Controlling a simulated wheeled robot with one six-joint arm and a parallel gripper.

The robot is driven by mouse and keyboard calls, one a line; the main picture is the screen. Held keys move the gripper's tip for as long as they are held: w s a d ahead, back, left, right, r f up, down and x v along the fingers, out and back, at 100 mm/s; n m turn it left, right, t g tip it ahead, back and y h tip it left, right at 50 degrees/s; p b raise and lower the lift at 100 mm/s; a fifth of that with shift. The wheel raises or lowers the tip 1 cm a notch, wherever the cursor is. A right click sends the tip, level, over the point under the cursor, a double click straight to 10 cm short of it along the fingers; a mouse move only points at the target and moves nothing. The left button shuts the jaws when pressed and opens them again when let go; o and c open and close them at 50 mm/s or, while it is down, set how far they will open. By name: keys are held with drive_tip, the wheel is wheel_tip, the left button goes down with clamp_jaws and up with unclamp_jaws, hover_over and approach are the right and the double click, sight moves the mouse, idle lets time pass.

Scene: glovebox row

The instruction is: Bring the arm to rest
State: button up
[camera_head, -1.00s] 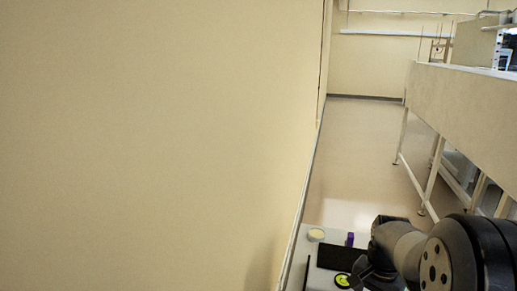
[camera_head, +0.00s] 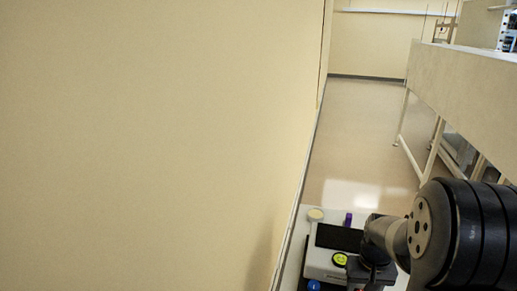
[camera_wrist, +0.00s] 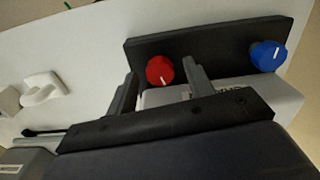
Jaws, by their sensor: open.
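My gripper (camera_wrist: 160,88) is open in the wrist view, its two fingers spread apart with nothing held between them. A red knob (camera_wrist: 160,71) on a dark panel (camera_wrist: 215,45) shows between and beyond the fingers. I cannot tell how far the fingertips are from it. In the head view my arm (camera_head: 440,235) is folded at the lower right, and the gripper's fingers are not clearly seen there.
A blue knob (camera_wrist: 268,55) sits on the same panel, and white pieces (camera_wrist: 42,88) lie at the left. A wall (camera_head: 150,140) is close at left; a bench (camera_head: 465,85) stands right.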

drive_tip(key=n, duration=0.3)
drive_tip(key=shift+r+n, duration=0.4)
wheel_tip(320, 180, up, 10)
drive_tip(key=s+d, duration=0.1)
drive_tip(key=shift+s, duration=0.25)
